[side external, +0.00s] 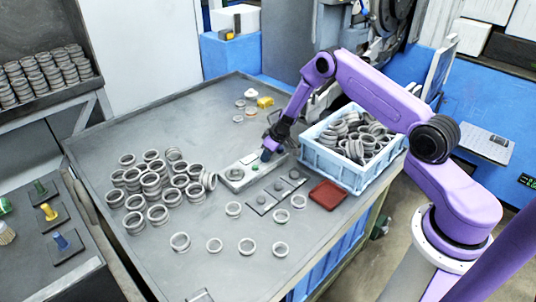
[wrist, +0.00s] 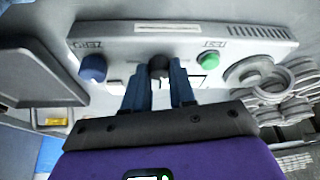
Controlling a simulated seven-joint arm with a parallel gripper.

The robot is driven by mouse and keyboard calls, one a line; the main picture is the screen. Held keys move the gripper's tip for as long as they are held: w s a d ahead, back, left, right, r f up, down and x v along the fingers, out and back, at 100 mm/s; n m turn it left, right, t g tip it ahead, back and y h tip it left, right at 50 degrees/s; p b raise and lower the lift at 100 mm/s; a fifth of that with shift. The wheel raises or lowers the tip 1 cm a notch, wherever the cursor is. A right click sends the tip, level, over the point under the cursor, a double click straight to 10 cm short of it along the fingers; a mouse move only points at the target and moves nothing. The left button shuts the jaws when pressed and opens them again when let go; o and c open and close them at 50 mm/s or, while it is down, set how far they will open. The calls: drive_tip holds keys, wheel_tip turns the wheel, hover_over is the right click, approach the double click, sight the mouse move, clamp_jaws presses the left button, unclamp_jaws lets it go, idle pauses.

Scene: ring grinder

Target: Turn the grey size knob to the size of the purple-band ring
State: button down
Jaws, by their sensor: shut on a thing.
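The grey size knob (wrist: 159,64) shows dark grey on the front of a pale control box (wrist: 190,36) in the wrist view. My gripper (wrist: 160,82) has its two blue fingers on either side of this knob and is shut on it. A blue knob (wrist: 93,68) is to its left and a green button (wrist: 209,60) to its right. In the side view my gripper (side external: 267,153) is down at the control box (side external: 236,181), and the knob is hidden there. I cannot pick out a purple band on any ring.
A blue crate (side external: 316,168) full of rings stands close on the right. A red tray (side external: 328,195) lies in front of it. Many grey rings (side external: 150,183) are piled at left, with several single rings (side external: 247,246) near the front.

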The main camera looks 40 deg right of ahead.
drive_tip(key=shift+a+m+h, duration=0.1)
drive_tip(key=shift+m+h, duration=0.4)
drive_tip(key=shift+m, duration=1.2)
drive_tip(key=c, duration=0.9)
unclamp_jaws()
drive_tip(key=shift+r, duration=0.1)
drive_tip(key=v, duration=1.7)
drive_tip(key=shift+s+a, duration=0.2)
drive_tip(key=shift+s, duration=0.1)
